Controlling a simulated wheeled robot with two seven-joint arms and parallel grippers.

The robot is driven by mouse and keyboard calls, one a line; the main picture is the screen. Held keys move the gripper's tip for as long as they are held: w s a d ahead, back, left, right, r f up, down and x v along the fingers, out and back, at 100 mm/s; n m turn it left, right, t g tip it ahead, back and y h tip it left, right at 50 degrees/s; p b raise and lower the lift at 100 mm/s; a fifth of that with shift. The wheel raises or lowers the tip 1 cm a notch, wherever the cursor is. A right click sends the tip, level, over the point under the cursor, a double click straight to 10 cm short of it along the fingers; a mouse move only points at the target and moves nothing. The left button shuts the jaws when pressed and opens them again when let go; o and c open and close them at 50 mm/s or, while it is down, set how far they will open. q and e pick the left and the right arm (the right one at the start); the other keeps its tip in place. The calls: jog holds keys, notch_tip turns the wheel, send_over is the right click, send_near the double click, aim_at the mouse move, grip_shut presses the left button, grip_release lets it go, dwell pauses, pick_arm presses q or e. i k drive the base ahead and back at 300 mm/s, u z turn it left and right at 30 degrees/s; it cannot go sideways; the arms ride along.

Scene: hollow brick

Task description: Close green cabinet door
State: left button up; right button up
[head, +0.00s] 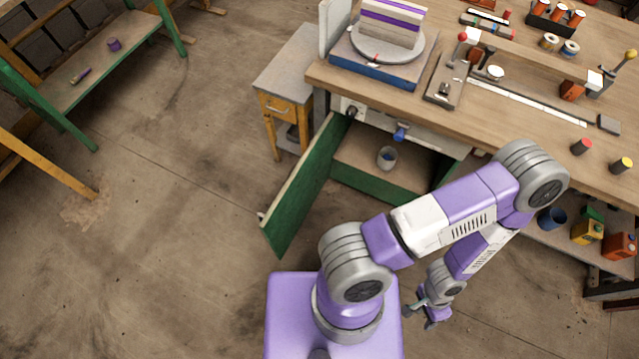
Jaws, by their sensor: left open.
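The green cabinet door (303,190) stands wide open in the head view, swung out toward the front left from its hinge side under the workbench. My left gripper (425,313) is open and low over the floor, to the right of the door and in front of the cabinet, apart from both. My left arm hides part of the cabinet's right side. My right gripper is not in view.
The wooden workbench (540,140) above the cabinet carries tools and a machine with a round plate (375,50). A small wooden side table (290,85) stands left of the door. A green bench (100,65) stands far left. The floor left of the door is clear.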

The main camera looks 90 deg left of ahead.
aim_at(281, 224)
jog(key=k, duration=2.05)
jog(key=u, duration=1.6)
jog(key=k, duration=1.1)
jog(key=u, duration=1.05)
jog(key=i, duration=1.25)
jog(key=z, duration=0.55)
jog(key=i, duration=0.85)
jog(key=z, duration=0.75)
